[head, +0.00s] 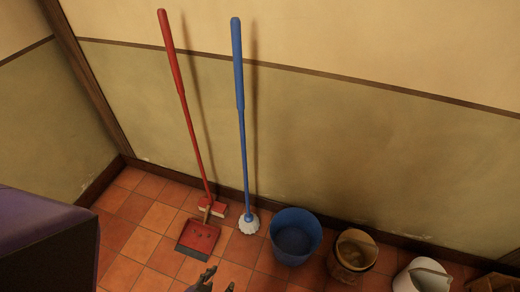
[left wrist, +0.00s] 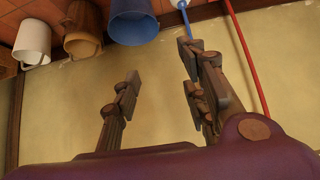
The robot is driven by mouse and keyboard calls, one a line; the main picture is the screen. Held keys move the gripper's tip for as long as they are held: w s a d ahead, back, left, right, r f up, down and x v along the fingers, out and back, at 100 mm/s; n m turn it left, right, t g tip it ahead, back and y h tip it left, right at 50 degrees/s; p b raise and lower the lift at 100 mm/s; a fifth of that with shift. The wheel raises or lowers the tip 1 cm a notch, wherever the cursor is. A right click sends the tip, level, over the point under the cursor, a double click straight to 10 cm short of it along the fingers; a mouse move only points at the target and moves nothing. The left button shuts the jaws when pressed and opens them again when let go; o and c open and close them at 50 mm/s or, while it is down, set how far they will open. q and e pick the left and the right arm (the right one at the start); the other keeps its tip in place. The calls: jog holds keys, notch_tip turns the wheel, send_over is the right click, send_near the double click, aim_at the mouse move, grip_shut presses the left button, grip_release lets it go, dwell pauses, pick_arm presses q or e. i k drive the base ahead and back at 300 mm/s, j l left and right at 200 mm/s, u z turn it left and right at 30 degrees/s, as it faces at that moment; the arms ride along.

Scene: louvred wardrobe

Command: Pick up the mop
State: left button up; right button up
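The mop (head: 242,130) has a long blue handle and a white head on the tiled floor. It stands almost upright near the wall. My left gripper (head: 219,281) shows only by its fingertips at the bottom edge of the head view, nearer to me than the mop and apart from it. In the left wrist view, which is upside down, the left gripper (left wrist: 160,78) is open with nothing between its fingers. A short piece of the blue mop (left wrist: 186,22) shows above the right-hand fingers, which hide the rest. My right gripper is not in view.
A red broom (head: 186,100) and a red dustpan (head: 199,238) stand left of the mop. The wall is close behind.

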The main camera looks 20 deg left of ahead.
aim_at(249, 223)
jog(key=i+j, duration=0.1)
jog(key=j, duration=0.35)
jog(key=i+j, duration=0.15)
jog(key=j, duration=0.3)
jog(key=i+j+z, duration=0.1)
jog(key=j, duration=0.4)
jog(key=i+j, duration=0.1)
jog(key=j, duration=0.35)
jog(key=i+j+z, duration=0.1)
jog(key=j, duration=0.35)
